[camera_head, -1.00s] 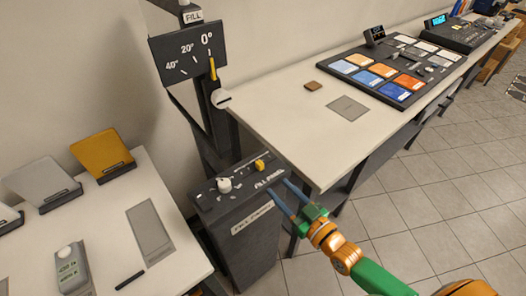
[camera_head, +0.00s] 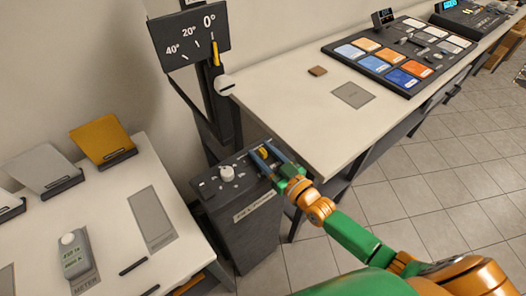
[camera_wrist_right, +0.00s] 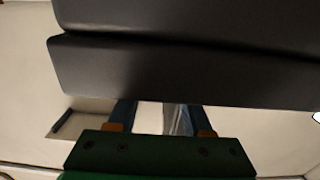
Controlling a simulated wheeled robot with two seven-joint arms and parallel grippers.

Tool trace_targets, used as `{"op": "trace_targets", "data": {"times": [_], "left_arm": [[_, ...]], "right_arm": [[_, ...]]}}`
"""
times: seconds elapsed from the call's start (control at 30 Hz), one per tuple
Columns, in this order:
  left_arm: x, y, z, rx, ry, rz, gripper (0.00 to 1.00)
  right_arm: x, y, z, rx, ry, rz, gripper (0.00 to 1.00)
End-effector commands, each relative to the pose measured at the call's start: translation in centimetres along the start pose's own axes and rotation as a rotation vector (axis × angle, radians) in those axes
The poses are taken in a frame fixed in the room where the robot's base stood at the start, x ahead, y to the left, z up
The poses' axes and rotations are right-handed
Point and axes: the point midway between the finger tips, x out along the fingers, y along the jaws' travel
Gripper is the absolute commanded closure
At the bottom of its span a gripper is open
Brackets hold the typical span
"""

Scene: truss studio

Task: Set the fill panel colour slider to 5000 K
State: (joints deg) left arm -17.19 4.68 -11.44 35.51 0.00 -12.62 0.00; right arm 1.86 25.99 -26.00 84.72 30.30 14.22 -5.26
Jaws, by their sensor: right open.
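The fill panel is a dark box (camera_head: 232,232) on the floor between the two tables. A white round knob (camera_head: 227,173) and a yellow slider knob (camera_head: 264,152) stand on its top. My right gripper (camera_head: 261,150) is over the right part of the top, its two blue fingers apart, one on each side of the yellow knob. I cannot tell whether they touch it. The gripper covers part of the scale, and the markings are too small to read. In the right wrist view the fingers (camera_wrist_right: 152,116) run up to a dark slab that hides their tips. My left gripper is out of view.
A dark tilt dial (camera_head: 188,38) on a stand rises behind the box. The right table (camera_head: 300,125) has its edge close to my right gripper. The left table (camera_head: 110,215) holds a meter (camera_head: 74,254) and colour cards.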

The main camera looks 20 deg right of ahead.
Motion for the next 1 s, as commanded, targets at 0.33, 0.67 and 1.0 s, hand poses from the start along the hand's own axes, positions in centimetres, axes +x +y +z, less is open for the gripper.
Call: {"op": "trace_targets", "data": {"times": [0.33, 0.67, 1.0], "left_arm": [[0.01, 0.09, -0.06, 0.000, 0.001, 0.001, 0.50], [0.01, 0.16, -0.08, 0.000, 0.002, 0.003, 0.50], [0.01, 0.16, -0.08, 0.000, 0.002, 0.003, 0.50]], "right_arm": [[0.25, -0.01, -0.01, 0.000, 0.000, 0.000, 0.69], [0.24, 0.00, -0.01, 0.000, 0.000, 0.000, 1.00], [0.23, 0.00, -0.01, 0.000, 0.000, 0.000, 1.00]]}}
